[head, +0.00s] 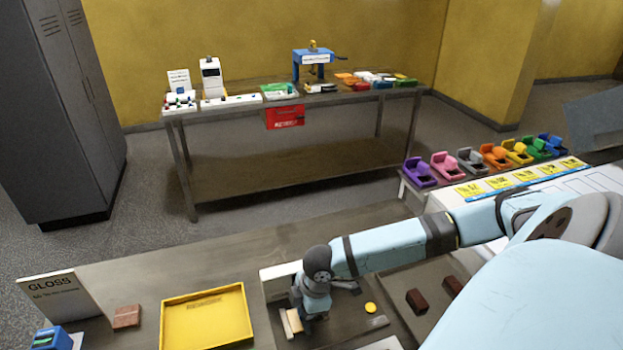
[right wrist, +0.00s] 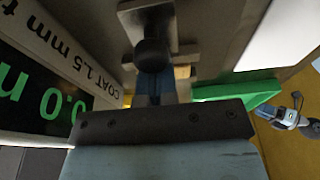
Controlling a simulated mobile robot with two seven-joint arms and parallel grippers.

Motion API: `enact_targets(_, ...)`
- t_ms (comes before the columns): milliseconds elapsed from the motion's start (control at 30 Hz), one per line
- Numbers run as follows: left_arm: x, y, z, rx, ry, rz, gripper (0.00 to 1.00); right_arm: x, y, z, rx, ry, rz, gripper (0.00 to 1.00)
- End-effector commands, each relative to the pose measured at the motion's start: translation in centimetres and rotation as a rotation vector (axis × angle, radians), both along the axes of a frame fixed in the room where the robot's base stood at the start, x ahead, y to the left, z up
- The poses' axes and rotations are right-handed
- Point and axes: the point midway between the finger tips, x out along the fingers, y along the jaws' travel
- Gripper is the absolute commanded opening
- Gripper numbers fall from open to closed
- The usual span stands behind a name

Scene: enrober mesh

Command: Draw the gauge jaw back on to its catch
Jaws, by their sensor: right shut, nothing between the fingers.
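My right gripper (head: 311,308) comes in from the right in the head view and points down at the gauge on the near bench. In the right wrist view its fingers (right wrist: 155,92) are together, with nothing seen between them. A dark round knob (right wrist: 152,55) on a grey plate (right wrist: 130,18) shows just beyond the fingertips; it seems to be part of the gauge jaw. Whether the fingers touch it I cannot tell. The gauge's display (right wrist: 45,100) shows green digits beside a printed coat label (right wrist: 60,45). The catch is not clearly visible. My left gripper is not in the head view.
A yellow tray (head: 163,332), a brown block (head: 127,317) and a gloss sign (head: 60,292) are left of the gauge. A yellow disc (head: 370,308) and dark brown bars (head: 416,301) lie to its right. Coloured holders (head: 471,161) line the right-hand bench.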

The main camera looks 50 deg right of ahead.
Motion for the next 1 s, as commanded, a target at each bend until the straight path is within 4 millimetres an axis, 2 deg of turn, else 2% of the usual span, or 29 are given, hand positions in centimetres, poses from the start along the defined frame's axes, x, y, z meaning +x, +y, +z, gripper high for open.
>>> enact_targets(1000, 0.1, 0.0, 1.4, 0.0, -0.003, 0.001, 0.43, -1.3, -2.4, 0.0, -0.003, 0.002, -0.001, 0.0)
